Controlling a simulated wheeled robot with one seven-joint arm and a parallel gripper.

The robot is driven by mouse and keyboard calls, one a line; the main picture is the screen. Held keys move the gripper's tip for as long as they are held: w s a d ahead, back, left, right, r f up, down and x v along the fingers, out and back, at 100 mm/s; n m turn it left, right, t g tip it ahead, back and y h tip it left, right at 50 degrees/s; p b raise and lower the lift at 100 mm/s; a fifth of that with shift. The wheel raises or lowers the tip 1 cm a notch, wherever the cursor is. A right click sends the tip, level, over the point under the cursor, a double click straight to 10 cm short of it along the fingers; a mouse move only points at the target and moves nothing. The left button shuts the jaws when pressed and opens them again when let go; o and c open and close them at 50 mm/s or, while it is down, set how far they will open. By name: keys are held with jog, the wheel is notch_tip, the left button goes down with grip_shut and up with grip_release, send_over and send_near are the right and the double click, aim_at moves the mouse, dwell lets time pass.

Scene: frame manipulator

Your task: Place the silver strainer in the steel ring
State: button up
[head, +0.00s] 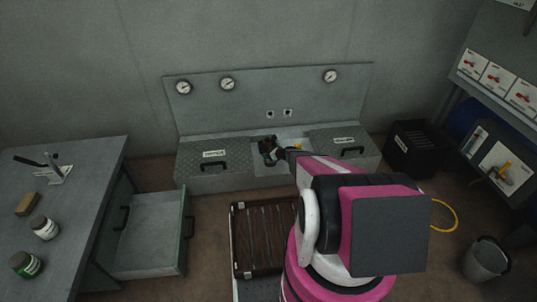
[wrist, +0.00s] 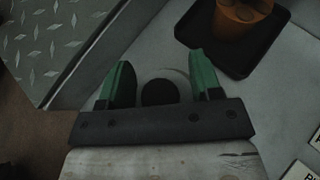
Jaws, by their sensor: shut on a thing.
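My gripper (wrist: 163,80) has green-tipped fingers set apart on a dark bar. Between them is a pale round piece (wrist: 180,76) with a dark round centre, which appears to be the silver strainer held by the fingers. Its lower part is hidden by the bar. In the head view my gripper (head: 276,155) is over the pale recess between two lidded grey boxes, small and partly hidden by my arm. I cannot make out the steel ring separately in either view.
A brown pot (wrist: 240,15) stands on a black tray (wrist: 211,43) close ahead of my gripper. A diamond-plate lid (wrist: 70,40) lies to the left. In the head view, a lidded box (head: 345,143) flanks the recess, and a wooden crate (head: 262,240) stands on the floor.

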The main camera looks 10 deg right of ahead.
jog(key=shift+f, duration=0.15)
jog(key=o, duration=0.9)
jog(key=shift+o, duration=0.2)
